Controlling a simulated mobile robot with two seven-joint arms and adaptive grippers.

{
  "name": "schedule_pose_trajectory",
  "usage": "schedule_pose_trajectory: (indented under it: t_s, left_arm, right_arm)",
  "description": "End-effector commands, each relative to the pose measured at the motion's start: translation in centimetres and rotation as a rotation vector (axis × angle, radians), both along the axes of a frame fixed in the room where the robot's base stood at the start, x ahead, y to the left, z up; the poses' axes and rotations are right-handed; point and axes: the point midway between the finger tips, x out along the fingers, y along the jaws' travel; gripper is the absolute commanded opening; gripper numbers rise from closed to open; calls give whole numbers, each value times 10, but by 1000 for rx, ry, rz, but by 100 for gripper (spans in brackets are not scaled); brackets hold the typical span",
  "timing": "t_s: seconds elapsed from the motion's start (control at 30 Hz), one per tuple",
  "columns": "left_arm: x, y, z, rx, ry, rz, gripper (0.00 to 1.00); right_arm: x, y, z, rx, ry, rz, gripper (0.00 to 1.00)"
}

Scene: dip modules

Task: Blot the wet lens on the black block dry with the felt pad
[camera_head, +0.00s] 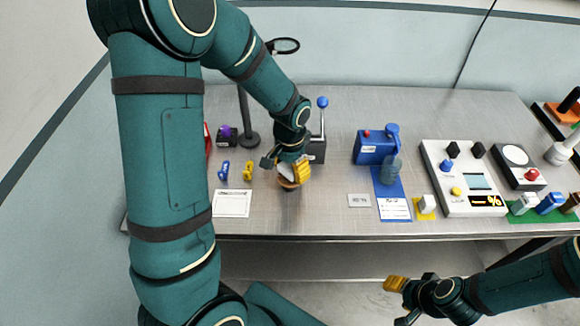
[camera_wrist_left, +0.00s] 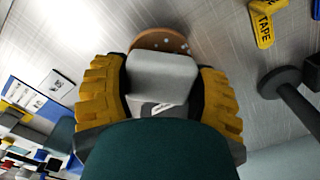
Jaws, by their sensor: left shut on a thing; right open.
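My left gripper (camera_head: 293,174) is shut on a pale grey block, which looks like the felt pad (camera_wrist_left: 161,78); it fills the space between the yellow fingers. Just beyond the pad in the left wrist view is a round amber-brown disc (camera_wrist_left: 158,40) with small clear drops, which looks like the wet lens. In the head view its rim (camera_head: 288,184) shows just under the fingers, with something dark below it. The pad overlaps the disc in the wrist view; I cannot tell if they touch. My right gripper (camera_head: 403,300) is open and empty, low in front of the table.
A small black block with a purple top (camera_head: 227,135) stands behind blue (camera_head: 223,170) and yellow (camera_head: 248,170) pieces. A dark stand (camera_head: 247,120) rises left of my gripper. A blue device (camera_head: 375,148) and a white panel (camera_head: 462,180) stand to the right.

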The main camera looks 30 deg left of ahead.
Motion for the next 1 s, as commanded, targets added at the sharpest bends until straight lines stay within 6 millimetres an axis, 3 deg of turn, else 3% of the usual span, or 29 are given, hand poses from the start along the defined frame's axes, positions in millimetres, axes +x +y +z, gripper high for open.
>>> schedule_pose_trajectory:
  t_s: [1.0]
  left_arm:
    - [0,0,-7,0,0,0,45]
  right_arm:
    - [0,0,-6,0,0,0,47]
